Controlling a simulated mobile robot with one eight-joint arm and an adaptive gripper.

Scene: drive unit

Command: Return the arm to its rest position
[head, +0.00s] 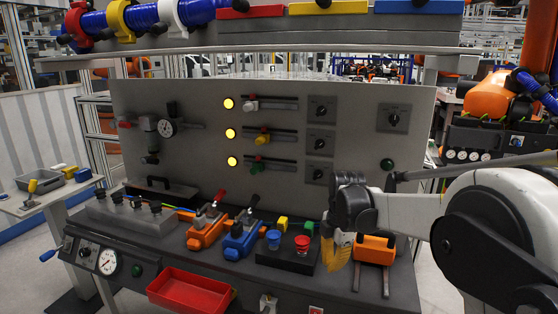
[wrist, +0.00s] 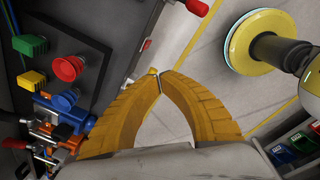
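My gripper (head: 338,250) hangs in front of the console at the right, with its yellow-orange fingers pointing down, left of the orange two-pronged part. In the wrist view the two curved fingers of my gripper (wrist: 157,75) meet at their tips. Only pale and grey surface shows between them, so they hold nothing. My white and black arm (head: 440,225) reaches in from the right edge of the head view, bent at a large black joint. The gripper is close to the block with the blue and red knobs (head: 302,243); I cannot tell the exact gap.
The orange two-pronged part (head: 374,250) sits close to the gripper. The upright grey panel (head: 205,150) with switches stands behind. Orange (head: 207,228) and blue (head: 242,238) clamps and a red tray (head: 190,291) lie left. The wrist view shows a yellow-rimmed round part (wrist: 254,44) at upper right.

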